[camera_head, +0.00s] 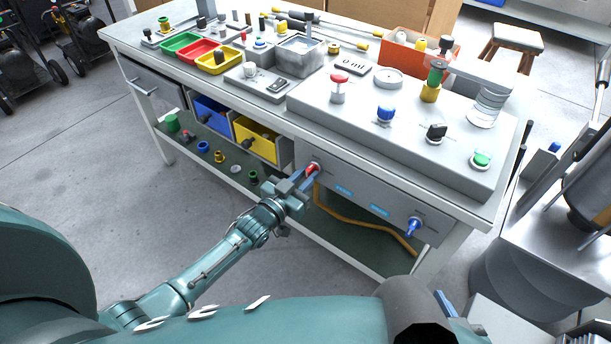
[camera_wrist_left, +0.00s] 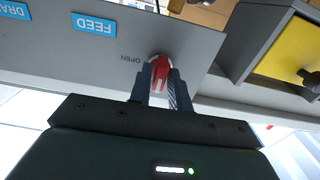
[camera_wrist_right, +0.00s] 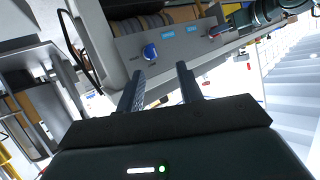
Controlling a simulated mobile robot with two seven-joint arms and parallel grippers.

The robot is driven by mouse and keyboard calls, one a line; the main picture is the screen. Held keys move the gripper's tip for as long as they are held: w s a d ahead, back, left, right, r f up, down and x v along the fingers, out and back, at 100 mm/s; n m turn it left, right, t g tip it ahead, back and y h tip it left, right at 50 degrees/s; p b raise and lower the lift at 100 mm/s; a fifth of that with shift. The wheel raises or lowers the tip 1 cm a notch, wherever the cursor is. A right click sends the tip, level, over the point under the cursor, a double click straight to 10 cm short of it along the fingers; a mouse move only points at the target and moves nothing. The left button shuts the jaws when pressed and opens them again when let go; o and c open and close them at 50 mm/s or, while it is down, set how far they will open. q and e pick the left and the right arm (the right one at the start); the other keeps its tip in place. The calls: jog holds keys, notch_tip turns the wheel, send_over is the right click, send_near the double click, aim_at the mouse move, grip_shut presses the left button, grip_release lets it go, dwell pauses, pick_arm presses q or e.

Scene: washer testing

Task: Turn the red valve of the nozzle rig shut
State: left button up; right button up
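The red valve (camera_head: 313,168) sits at the left end of the rig's grey front panel (camera_head: 350,187). In the left wrist view its red handle (camera_wrist_left: 160,73) stands between my left fingers, beside the printed word OPEN. My left gripper (camera_head: 300,184) reaches the panel from below left. In the left wrist view its fingers (camera_wrist_left: 161,90) lie close on both sides of the handle and appear closed on it. My right gripper (camera_wrist_right: 160,85) is open and empty, with its fingers apart below the panel's blue valve (camera_wrist_right: 150,52).
The blue valve (camera_head: 413,227) is at the panel's right end. An orange hose (camera_head: 350,216) hangs beneath the panel. Blue (camera_head: 211,112) and yellow (camera_head: 254,141) bins are left of the panel, above a lower shelf with small parts.

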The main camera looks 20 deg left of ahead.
pick_arm(q)
jog(key=shift+o, duration=1.4)
jog(key=p+v, duration=0.1)
jog(key=v, duration=1.2)
